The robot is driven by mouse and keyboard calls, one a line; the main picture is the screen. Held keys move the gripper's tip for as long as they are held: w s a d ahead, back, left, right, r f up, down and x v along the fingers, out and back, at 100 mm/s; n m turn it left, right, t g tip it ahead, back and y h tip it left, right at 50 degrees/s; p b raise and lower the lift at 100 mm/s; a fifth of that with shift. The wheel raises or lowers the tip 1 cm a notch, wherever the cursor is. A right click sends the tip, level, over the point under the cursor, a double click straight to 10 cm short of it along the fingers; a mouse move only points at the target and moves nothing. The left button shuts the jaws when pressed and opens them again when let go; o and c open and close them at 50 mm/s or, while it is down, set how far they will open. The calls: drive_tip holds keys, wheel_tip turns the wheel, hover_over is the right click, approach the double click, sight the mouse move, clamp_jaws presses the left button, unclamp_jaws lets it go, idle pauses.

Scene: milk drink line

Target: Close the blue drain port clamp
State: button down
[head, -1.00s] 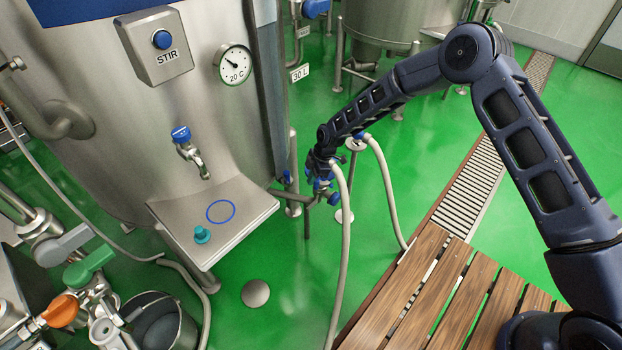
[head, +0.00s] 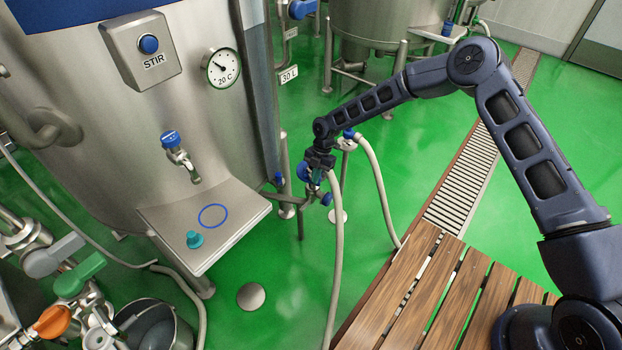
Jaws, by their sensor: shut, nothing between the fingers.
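My gripper (head: 316,181) is shut and empty, small and dark at the end of my arm in the head view. It points down beside the pipe end low on the right of the big steel tank. A blue round part (head: 303,172) shows just left of the fingers, and a blue knob-like part (head: 326,199) shows just below and right of them. One of these may be the drain port clamp; I cannot tell which, nor whether the clamp is open or closed. A pale hose (head: 338,250) hangs from the fitting right beside my gripper. Touching or apart is too small to tell.
The steel tank (head: 225,120) with a shelf (head: 255,212) and a blue-capped tap (head: 170,138) stands at left. A second hose (head: 379,190) hangs from a stand on the right. A wooden slatted platform (head: 400,295) lies front right. The green floor between is mostly clear.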

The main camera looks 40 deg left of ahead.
sight(323, 177)
drive_tip(key=w+n, duration=0.1)
drive_tip(key=w+n+h, duration=0.1)
drive_tip(key=n, duration=0.1)
drive_tip(key=shift+d, duration=0.15)
drive_tip(key=w+n+h, duration=0.1)
drive_tip(key=w+n, duration=0.1)
drive_tip(key=n, duration=0.1)
drive_tip(key=shift+t, duration=0.4)
drive_tip(key=shift+w+a+n, duration=0.2)
drive_tip(key=shift+w+n, duration=0.1)
drive_tip(key=shift+n, duration=0.1)
drive_tip(key=shift+w+a, duration=0.35)
drive_tip(key=shift+w, duration=0.55)
